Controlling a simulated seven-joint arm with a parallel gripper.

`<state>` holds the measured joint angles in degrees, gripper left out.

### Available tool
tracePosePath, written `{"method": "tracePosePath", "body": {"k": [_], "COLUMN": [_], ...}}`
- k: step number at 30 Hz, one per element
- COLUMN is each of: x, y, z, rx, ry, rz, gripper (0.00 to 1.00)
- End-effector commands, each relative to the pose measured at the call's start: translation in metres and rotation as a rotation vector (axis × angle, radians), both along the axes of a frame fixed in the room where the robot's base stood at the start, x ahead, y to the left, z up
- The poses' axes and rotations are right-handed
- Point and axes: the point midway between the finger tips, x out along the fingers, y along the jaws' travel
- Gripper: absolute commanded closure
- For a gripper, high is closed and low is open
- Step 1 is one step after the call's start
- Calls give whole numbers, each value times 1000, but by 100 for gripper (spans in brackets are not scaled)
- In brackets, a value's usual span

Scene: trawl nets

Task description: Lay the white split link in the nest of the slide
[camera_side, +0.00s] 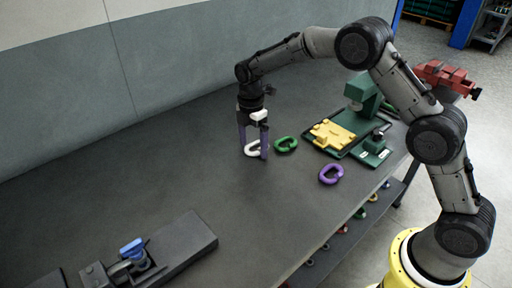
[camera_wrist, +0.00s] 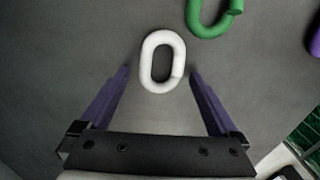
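The white split link (camera_side: 252,148) lies flat on the dark bench top. In the wrist view the white link (camera_wrist: 162,61) is a closed-looking oval just ahead of and between my fingertips. My gripper (camera_side: 253,154) is low over the link, with its two purple fingers pointing down. In the wrist view my gripper (camera_wrist: 160,72) has its fingers spread wide, with a gap on both sides of the link and nothing held. The yellow slide (camera_side: 332,135) sits on a green press base to the right. Its nest is too small to make out.
A green link (camera_side: 286,145) lies close to the right of the white one, and a purple link (camera_side: 331,174) lies farther right. The green press (camera_side: 362,90) rises behind the slide. A red vise (camera_side: 446,77) stands at the far right.

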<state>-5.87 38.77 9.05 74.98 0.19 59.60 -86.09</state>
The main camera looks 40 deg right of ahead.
Motion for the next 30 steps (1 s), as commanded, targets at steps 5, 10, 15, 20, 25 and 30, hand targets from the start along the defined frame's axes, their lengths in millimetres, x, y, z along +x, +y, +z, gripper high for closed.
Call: {"method": "tracePosePath", "body": {"k": [5, 10, 15, 20, 25, 30], "x": [0, 0, 0, 1, 1, 2], "y": [0, 0, 0, 0, 0, 0], "z": [0, 0, 1, 2, 3, 14], "rx": [0, 0, 0, 0, 0, 0], "ry": [0, 0, -1, -3, -3, -6], "rz": [0, 0, 0, 0, 0, 0], "gripper": [38, 68, 99, 100, 100, 100]}}
